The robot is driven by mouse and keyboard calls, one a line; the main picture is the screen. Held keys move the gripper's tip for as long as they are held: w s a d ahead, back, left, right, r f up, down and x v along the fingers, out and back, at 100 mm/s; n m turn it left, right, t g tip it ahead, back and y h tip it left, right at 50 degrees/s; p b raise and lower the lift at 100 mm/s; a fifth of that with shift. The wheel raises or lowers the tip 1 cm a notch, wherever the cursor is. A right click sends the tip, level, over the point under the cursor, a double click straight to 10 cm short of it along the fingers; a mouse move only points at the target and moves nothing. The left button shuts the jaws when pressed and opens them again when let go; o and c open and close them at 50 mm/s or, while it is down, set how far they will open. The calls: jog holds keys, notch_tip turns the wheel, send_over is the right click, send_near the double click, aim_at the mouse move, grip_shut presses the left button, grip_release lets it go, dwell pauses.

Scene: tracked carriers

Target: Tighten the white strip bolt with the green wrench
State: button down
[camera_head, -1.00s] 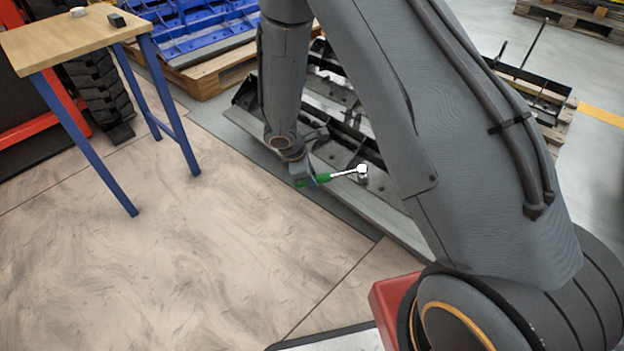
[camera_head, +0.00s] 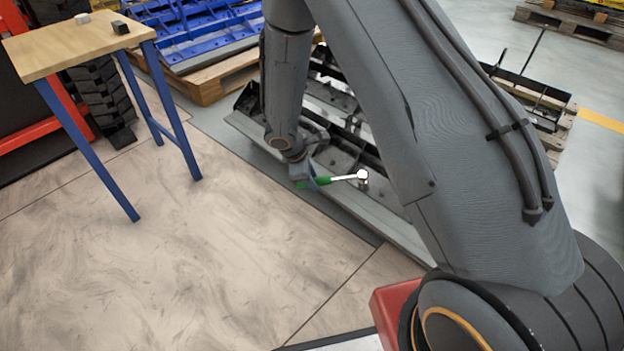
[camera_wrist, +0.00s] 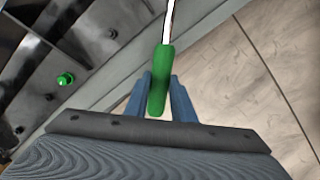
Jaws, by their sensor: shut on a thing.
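The green wrench has a green handle and a bright metal shaft; in the head view its handle (camera_head: 321,181) points left and its head (camera_head: 362,175) lies to the right, over the dark carrier (camera_head: 260,135). My gripper (camera_head: 311,181) is shut on the handle, at the carrier's near edge. In the wrist view the blue fingers of my gripper (camera_wrist: 162,84) stand on both sides of the green handle (camera_wrist: 164,66), and the wrench head is out of frame. A green-topped bolt (camera_wrist: 65,79) sits on the carrier at left. I cannot make out the white strip bolt.
A wooden table (camera_head: 75,48) with blue legs, bearing a small white block and a dark block, stands at left. Blue track parts (camera_head: 195,35) lie on a pallet behind. More dark parts on a pallet (camera_head: 565,120) are at right. The floor at front left is clear.

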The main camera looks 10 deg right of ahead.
jog(key=shift+s, duration=0.25)
jog(key=shift+a+r, duration=0.1)
jog(key=shift+p+v, duration=1.65)
jog(key=shift+r, duration=0.1)
jog(key=shift+p+v, duration=1.75)
jog(key=shift+v, duration=0.15)
jog(key=shift+s+r, duration=0.1)
jog(key=shift+r, duration=0.05)
